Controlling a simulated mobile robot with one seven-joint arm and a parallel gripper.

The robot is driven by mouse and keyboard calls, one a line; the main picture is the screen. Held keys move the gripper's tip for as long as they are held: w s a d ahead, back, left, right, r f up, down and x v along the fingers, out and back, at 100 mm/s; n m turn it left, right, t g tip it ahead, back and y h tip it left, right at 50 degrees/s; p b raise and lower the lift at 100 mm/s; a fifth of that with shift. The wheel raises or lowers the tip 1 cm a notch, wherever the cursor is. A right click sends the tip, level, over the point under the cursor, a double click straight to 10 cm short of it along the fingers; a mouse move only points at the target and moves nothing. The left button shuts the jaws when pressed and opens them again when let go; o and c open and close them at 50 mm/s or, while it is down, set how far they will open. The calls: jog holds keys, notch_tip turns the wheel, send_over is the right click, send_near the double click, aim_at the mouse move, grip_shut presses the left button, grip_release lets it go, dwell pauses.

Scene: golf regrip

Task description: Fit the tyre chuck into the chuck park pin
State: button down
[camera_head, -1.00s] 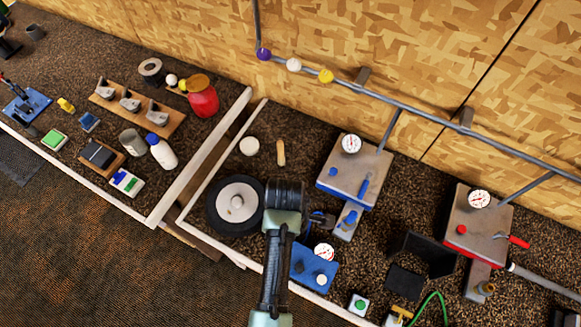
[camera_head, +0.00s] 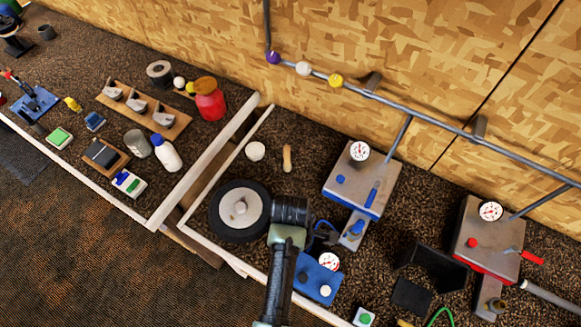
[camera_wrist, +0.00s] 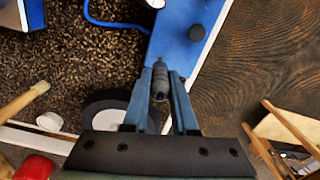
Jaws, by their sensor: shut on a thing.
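My gripper (camera_head: 322,234) is beside the tyre, above the blue gauge box (camera_head: 318,277). In the wrist view its two blue fingers (camera_wrist: 160,85) are closed around a dark grey, ribbed, narrow piece, which looks like the tyre chuck (camera_wrist: 160,76). The chuck points away from the wrist, and its tip appears beside the blue panel's edge (camera_wrist: 178,40). In the head view the chuck is too small and too covered by my gripper to make out. I cannot tell for sure which part is the chuck park pin.
The tyre (camera_head: 239,210) lies just left of my gripper. A grey-and-blue gauge unit (camera_head: 362,180) stands behind on the right, with a bracket (camera_head: 352,236) in front. A blue hose (camera_wrist: 118,24) curves near the panel. A dark upright plate (camera_head: 432,265) is further right.

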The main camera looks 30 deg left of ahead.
jog(key=shift+f+b, duration=0.3)
jog(key=shift+f, duration=0.45)
jog(key=shift+r+p, duration=0.1)
jog(key=shift+p, duration=0.55)
dwell(1.0)
jog(key=shift+f+b, duration=1)
jog(key=shift+f, duration=0.3)
jog(key=c, duration=0.6)
grip_release()
jog(key=shift+c, duration=0.2)
notch_tip(320, 180, up, 13)
jog(key=shift+b, duration=1.05)
